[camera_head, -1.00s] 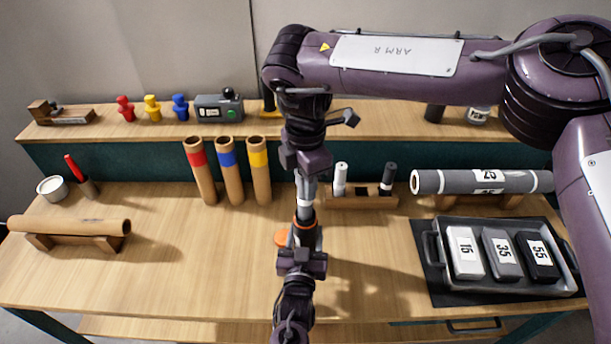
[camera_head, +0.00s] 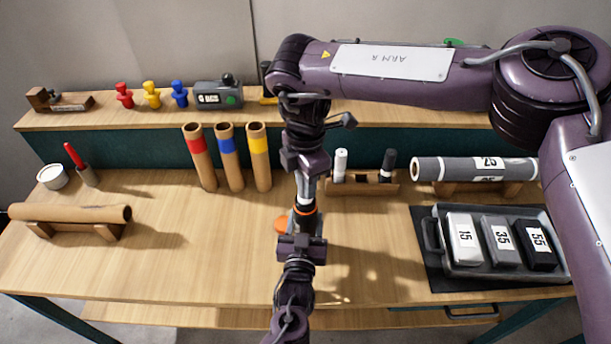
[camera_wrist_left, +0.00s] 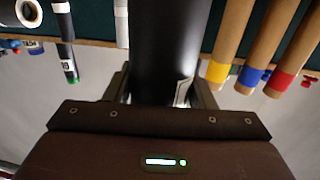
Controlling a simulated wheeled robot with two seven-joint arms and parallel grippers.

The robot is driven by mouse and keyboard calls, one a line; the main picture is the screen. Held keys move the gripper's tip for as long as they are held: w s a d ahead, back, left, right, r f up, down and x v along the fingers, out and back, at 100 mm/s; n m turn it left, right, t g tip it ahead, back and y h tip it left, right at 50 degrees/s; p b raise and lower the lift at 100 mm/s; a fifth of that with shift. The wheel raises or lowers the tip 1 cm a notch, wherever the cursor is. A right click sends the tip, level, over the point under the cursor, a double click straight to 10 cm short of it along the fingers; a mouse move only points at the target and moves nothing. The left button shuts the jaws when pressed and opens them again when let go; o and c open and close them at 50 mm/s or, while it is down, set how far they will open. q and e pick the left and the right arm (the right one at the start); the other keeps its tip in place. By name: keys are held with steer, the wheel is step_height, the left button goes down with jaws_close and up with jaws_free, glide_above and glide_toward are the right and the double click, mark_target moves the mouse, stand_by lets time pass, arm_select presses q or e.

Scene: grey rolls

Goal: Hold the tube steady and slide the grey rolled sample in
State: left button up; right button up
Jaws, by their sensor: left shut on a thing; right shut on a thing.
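My left gripper (camera_head: 302,245) comes up from the bottom and is shut on an upright black tube (camera_head: 305,216) with an orange band near its top. The tube also fills the upper middle of the left wrist view (camera_wrist_left: 165,50), between the fingers. My right gripper (camera_head: 306,162) reaches down from above and is shut on a grey rolled sample (camera_head: 306,187), lined up over the tube. The roll's lower end meets the tube's mouth; how deep it sits inside is hidden. An orange disc (camera_head: 282,226) lies on the table beside the tube.
Cardboard tubes with red (camera_head: 199,147), blue (camera_head: 229,158) and yellow (camera_head: 259,146) bands stand behind left. A labelled grey roll (camera_head: 475,168) rests on a stand at right, behind a tray (camera_head: 432,235) of numbered blocks. A brown roll (camera_head: 70,213) lies left. The front-left tabletop is clear.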

steer(key=shift+f, duration=0.1)
steer(key=o, duration=1)
step_height(320, 180, up, 12)
steer(key=shift+r, duration=0.1)
stand_by(0.7)
arm_select(q)
steer(key=o, duration=1.1)
steer(key=shift+s, duration=0.1)
